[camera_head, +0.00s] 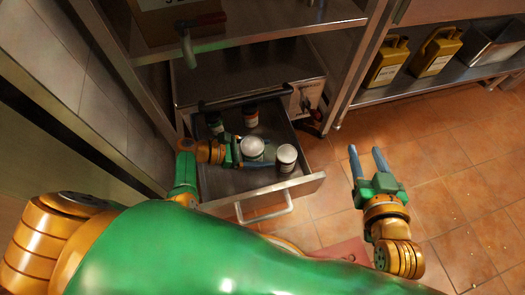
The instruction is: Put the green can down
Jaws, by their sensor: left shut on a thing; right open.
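My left gripper (243,152) reaches in from the left over an open drawer (235,188) and is shut on a can with a pale round top (252,146). The can's side is mostly hidden, so its colour is hard to tell, as is whether it touches the drawer floor. A small dark green can (214,122) stands at the drawer's back left. My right gripper (368,163) is open and empty, over the tiled floor right of the drawer.
A white-topped can (287,157) stands close to the right of the held can. An orange-red can (250,115) stands behind. The drawer handle (264,209) is at its front. Yellow jugs (388,62) sit on a right shelf.

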